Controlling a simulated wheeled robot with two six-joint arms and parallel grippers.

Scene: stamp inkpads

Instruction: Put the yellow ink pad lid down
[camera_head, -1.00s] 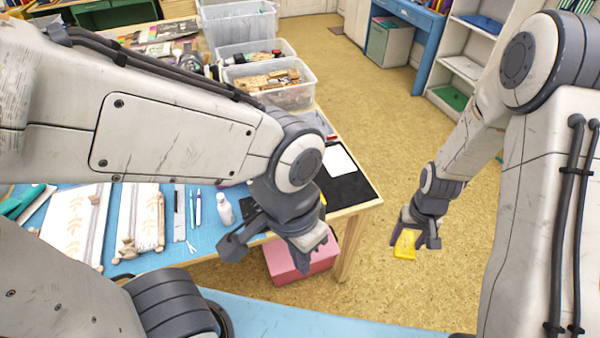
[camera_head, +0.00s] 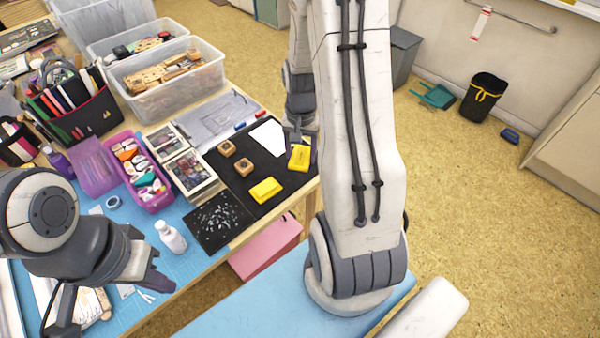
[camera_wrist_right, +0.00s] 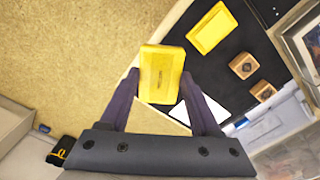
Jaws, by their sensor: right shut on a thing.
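The yellow ink pad lid (camera_head: 299,157) is held in my right gripper (camera_head: 300,138), near the right edge of the black mat. In the right wrist view the lid (camera_wrist_right: 162,72) sits between the two fingers of the gripper (camera_wrist_right: 158,88). The yellow ink pad (camera_head: 265,190) lies on the black mat, left of and nearer than the lid. It also shows in the right wrist view (camera_wrist_right: 211,28). Whether the lid touches the mat I cannot tell. My left gripper (camera_head: 112,300) is open and empty over the near left of the table.
Two wooden stamps (camera_head: 236,156) and a white card (camera_head: 267,136) lie on the black mat (camera_head: 262,165). A speckled dark sheet (camera_head: 218,222), a white bottle (camera_head: 171,236) and a purple tray (camera_head: 143,175) are to the left. The table edge is close to the lid.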

